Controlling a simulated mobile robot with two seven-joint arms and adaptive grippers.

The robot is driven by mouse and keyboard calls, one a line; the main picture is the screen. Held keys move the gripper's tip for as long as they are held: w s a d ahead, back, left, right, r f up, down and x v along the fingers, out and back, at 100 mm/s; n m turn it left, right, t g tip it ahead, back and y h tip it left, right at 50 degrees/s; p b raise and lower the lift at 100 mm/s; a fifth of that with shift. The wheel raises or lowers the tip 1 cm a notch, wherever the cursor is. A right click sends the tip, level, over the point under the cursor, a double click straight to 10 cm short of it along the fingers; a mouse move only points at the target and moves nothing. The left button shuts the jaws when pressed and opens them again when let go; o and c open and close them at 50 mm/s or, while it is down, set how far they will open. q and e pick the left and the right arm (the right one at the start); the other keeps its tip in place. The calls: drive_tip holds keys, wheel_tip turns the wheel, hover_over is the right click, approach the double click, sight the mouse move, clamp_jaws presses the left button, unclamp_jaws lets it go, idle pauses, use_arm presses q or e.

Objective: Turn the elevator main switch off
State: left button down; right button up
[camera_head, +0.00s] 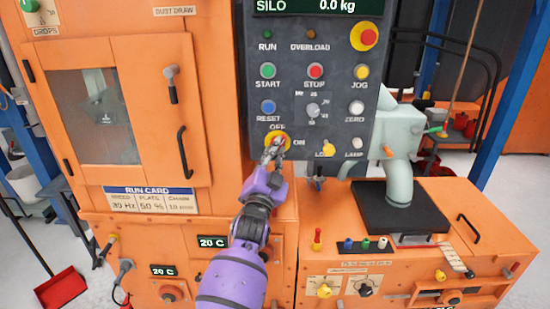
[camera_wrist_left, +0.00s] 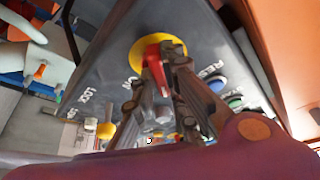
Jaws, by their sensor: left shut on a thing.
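The main switch (camera_head: 276,138) is a red handle on a yellow round plate at the lower left of the dark control panel (camera_head: 335,120). An OFF label is above it and an ON label to its right. My left gripper (camera_head: 273,152) reaches up to it from below, its fingers shut on the red handle. In the left wrist view the red handle (camera_wrist_left: 155,70) sits between the fingers, in front of the yellow plate (camera_wrist_left: 143,55). The fingers hide part of the handle, so I cannot tell its exact angle. My right gripper is not in view.
Close by on the panel are the blue RESET button (camera_head: 268,107), a selector knob (camera_head: 313,110) and a yellow LOCK knob (camera_head: 328,149). A red emergency button (camera_head: 364,36) is at the top. An orange cabinet (camera_head: 130,110) stands left; an orange machine (camera_head: 420,230) projects at lower right.

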use_arm(q)
drive_tip(key=n+y, duration=0.1)
drive_tip(key=n, duration=0.2)
drive_tip(key=n+y+b, duration=0.1)
drive_tip(key=n+y, duration=0.1)
drive_tip(key=n, duration=0.1)
drive_tip(key=n+t+y, duration=0.1)
drive_tip(key=n+y, duration=0.1)
drive_tip(key=n, duration=0.1)
drive_tip(key=shift+d+n+b, duration=0.25)
drive_tip(key=shift+n+b, duration=0.05)
drive_tip(key=shift+b, duration=0.05)
drive_tip(key=shift+n, duration=0.3)
drive_tip(key=c, duration=1.8)
unclamp_jaws()
drive_tip(key=shift+o, duration=0.2)
drive_tip(key=shift+s+f, duration=0.1)
drive_tip(key=shift+f, duration=0.05)
